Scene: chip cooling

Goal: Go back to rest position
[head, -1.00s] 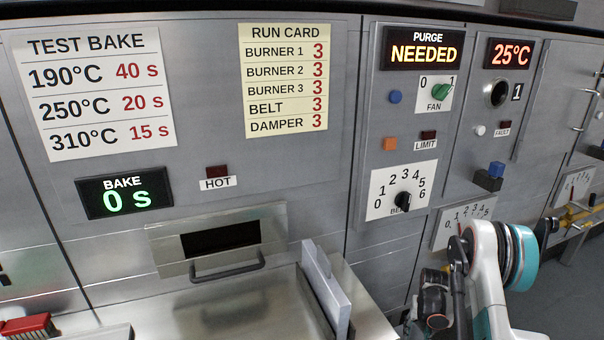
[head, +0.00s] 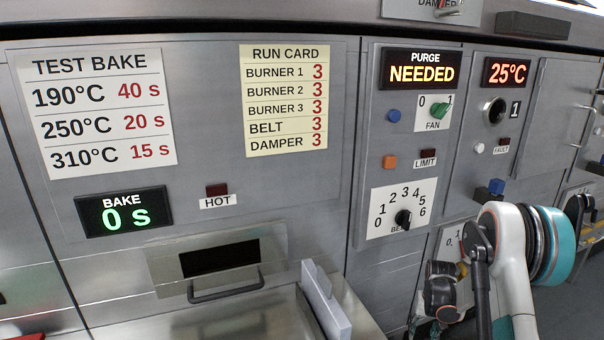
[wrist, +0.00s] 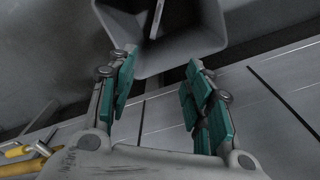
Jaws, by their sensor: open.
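My gripper (wrist: 158,95) shows in the wrist view with its two teal-padded fingers spread apart and nothing between them. Beyond the fingertips is a grey square-mouthed funnel or hood (wrist: 160,35) with a thin light bar in it. I cannot tell how far it is from the fingers. In the head view my white and teal arm is at the lower right, in front of the panel. The gripper itself cannot be made out there.
The control panel (head: 345,120) fills the head view. A handled drawer (head: 225,290) is at lower left. A yellow pipe (wrist: 22,152) shows in the wrist view.

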